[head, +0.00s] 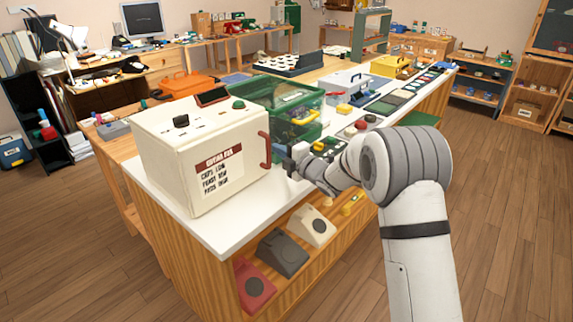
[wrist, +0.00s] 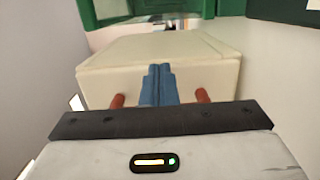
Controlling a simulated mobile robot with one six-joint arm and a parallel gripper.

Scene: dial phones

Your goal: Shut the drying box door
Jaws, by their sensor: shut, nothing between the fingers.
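The drying box is a cream box (head: 165,160) with a dark red label panel and text on its side, standing at the near end of the white-topped counter. Its red handle (head: 264,150) stands out at its right edge. My gripper (head: 292,160) is shut and empty just right of the handle. In the wrist view the shut blue-grey fingertips (wrist: 160,85) lie between two red handle stubs (wrist: 117,100), in front of the cream face (wrist: 110,65). The handle's middle is hidden there. No wide door gap shows; I cannot tell whether a narrow one remains or whether the fingers touch.
A green crate (head: 285,95) stands behind the box, close to my gripper. Several phone parts and trays lie along the counter (head: 225,238). Phones (head: 283,252) sit on a shelf below its edge. The floor (head: 500,220) at the right is clear.

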